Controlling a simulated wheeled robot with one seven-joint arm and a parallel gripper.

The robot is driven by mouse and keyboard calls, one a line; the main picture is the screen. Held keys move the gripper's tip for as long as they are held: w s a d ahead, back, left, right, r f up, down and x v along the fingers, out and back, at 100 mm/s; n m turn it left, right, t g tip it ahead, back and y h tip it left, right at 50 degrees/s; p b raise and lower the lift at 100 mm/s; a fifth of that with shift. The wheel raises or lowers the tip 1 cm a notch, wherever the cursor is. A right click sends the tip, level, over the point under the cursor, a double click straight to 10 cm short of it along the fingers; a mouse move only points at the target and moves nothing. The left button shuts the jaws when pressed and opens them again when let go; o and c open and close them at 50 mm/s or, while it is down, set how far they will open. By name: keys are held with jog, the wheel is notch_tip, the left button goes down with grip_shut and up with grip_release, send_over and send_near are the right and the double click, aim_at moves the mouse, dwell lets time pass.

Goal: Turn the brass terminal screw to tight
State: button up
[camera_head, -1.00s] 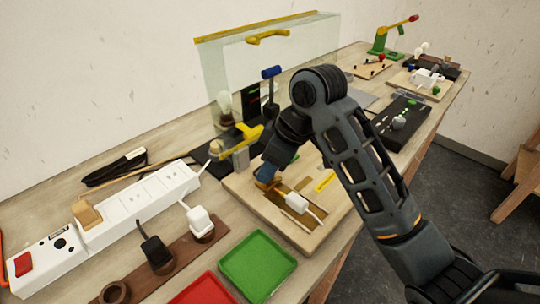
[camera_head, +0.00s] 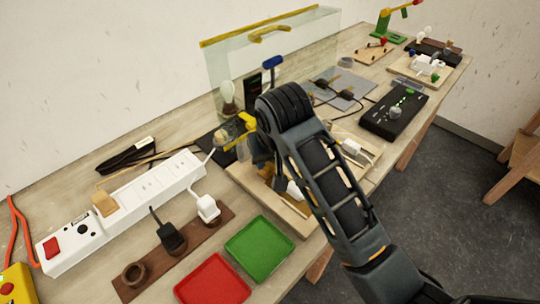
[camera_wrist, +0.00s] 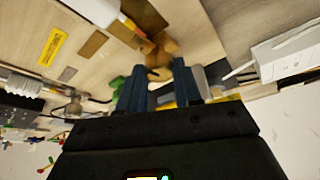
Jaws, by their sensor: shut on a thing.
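My gripper (camera_wrist: 160,72) shows in the wrist view with its two blue-grey fingers a little apart. The brass terminal screw (camera_wrist: 161,75) shows as a small brass-coloured piece between the fingertips, and the gripper is shut on it. Much of it is hidden by the fingers, so how far it is turned cannot be told. An orange-brown block (camera_wrist: 166,48) is just beyond the fingertips. In the head view, my wrist and forearm cover most of the gripper over the wooden wiring board (camera_head: 292,216). A white plug-like part (camera_head: 295,190) lies on the board beside it.
A yellow clamp-like part (camera_head: 235,130) and a light bulb (camera_head: 227,91) stand close behind my gripper. A white power strip (camera_head: 130,207), a green tray (camera_head: 260,247) and a red tray (camera_head: 212,282) lie to the left and front. A clear panel (camera_head: 285,55) stands behind.

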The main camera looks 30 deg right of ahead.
aim_at(268, 183)
jog(key=shift+m+h, duration=0.3)
jog(key=shift+m, duration=0.7)
jog(key=o, duration=1)
jog(key=shift+o, duration=0.2)
jog(key=shift+a+r, duration=0.1)
jog(key=v, duration=0.7)
jog(key=shift+r, duration=0.25)
jog(key=shift+s, duration=0.1)
